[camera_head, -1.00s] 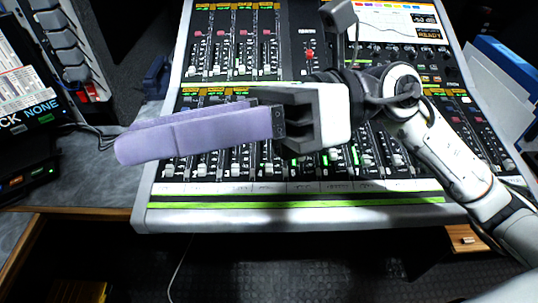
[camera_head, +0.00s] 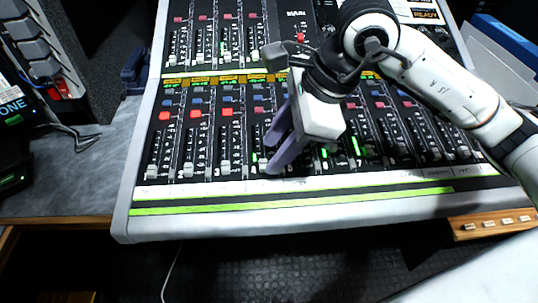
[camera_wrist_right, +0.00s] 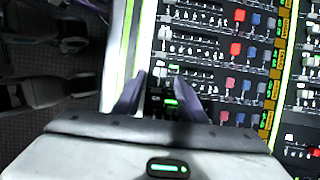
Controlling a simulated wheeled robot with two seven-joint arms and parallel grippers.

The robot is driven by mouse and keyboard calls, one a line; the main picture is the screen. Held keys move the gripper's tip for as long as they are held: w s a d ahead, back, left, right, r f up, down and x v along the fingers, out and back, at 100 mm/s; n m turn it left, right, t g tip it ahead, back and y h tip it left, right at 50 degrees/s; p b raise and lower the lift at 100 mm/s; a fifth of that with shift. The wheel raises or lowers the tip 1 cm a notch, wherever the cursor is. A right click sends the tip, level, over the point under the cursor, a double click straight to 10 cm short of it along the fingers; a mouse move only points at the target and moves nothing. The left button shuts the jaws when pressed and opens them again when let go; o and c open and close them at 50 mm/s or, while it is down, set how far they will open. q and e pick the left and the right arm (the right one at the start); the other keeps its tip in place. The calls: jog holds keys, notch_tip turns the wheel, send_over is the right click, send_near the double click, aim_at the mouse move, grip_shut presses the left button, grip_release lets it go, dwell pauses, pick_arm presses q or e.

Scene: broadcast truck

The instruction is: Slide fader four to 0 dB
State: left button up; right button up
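The lower fader bank of the mixing console (camera_head: 130,190) has a row of white caps near its front edge. Fader four's cap (camera_head: 262,165) is in the fourth strip from the left, low in its slot, partly hidden by my fingers. My right gripper (camera_head: 273,160) points down at this strip with lavender fingers. In the right wrist view the fingers (camera_wrist_right: 160,85) stand apart, one on each side of a pale cap (camera_wrist_right: 157,72). I cannot tell whether they touch it. My left gripper is not in view.
Neighbouring fader caps (camera_head: 225,168) stand close to the left. Green-lit strips (camera_head: 356,147) lie to the right. An upper fader bank (camera_head: 215,40) lies behind. A grey desk (camera_head: 75,165) is left of the console, and a wooden ledge (camera_head: 490,224) is at front right.

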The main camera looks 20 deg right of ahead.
aim_at(265, 163)
jog(key=shift+x, duration=1.65)
grip_shut()
